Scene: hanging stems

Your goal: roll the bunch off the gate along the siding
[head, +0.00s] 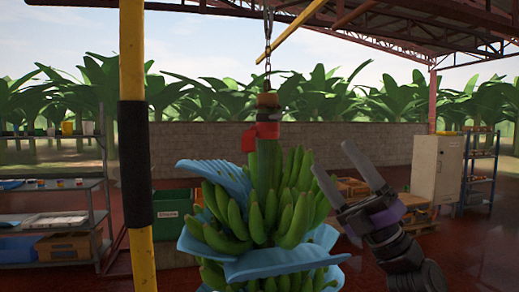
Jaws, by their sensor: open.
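A large bunch of green bananas (285,207) hangs upright in the middle of the head view, with blue padding sheets (285,262) between its hands. Its stem is held at the top by a chain (268,55), with a red piece (261,134) around the stem. My gripper (335,168) is to the right of the bunch, its two pale fingers spread and pointing up and left. It is open with nothing between the fingers. The near finger's tip is close to the bananas' right edge in the picture; I cannot tell whether they touch. The bunch's lower end is out of view.
A yellow post (133,60) with a black sleeve stands in front at the left. A yellow bar (290,30) slants overhead behind the chain. Shelves (50,217) stand at left, a green crate (171,212) behind the bunch, and a pale cabinet (437,167) at right.

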